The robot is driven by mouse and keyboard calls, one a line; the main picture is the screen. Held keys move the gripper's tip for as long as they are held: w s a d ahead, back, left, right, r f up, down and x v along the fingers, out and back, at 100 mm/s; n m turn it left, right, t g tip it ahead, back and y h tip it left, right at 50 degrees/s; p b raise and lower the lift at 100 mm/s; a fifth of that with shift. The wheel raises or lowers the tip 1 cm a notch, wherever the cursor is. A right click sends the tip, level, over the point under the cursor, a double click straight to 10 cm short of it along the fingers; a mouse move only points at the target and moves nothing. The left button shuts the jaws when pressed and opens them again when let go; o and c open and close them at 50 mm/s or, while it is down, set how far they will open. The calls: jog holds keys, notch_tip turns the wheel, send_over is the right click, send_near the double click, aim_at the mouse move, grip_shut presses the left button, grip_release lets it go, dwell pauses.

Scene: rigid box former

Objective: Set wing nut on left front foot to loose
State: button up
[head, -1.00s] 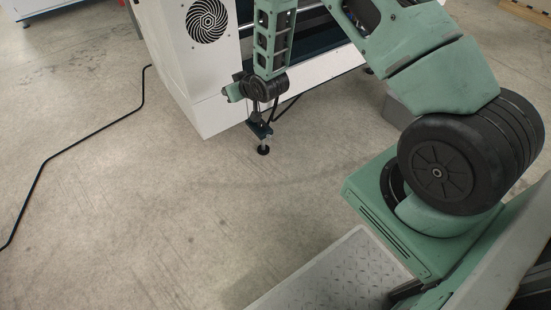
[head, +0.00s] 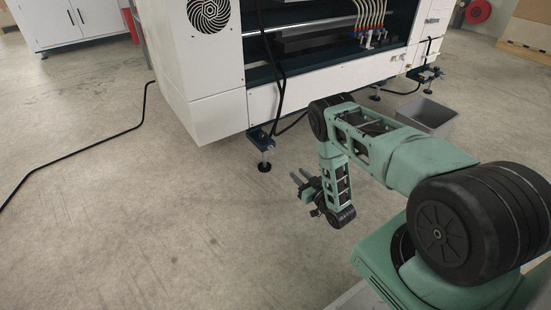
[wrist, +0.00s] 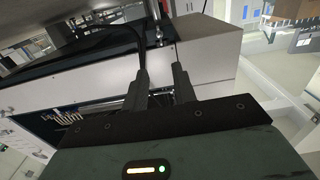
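The white machine (head: 210,100) stands at the back, with a front foot at its left corner (head: 264,160): a dark bracket over a threaded stem and round black pad on the floor. The wing nut on it is too small to make out. My gripper (head: 297,179) hangs in front of the machine, right of and nearer than this foot, apart from it and pointing left. In the wrist view its two dark fingers (wrist: 160,72) stand apart with nothing seen between them. The wrist view shows white machine panels beyond them, tilted.
Another foot (head: 428,88) stands at the machine's right end. A grey bin (head: 427,115) sits on the floor behind my arm. A black cable (head: 70,152) runs along the floor at left. Dark hoses (head: 281,85) hang near the left foot. The floor in front is clear.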

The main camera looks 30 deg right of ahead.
aim_at(271, 149)
jog(key=w+b, duration=0.8)
jog(key=w, duration=0.8)
jog(key=shift+a, duration=0.3)
jog(key=shift+w, duration=0.1)
grip_shut()
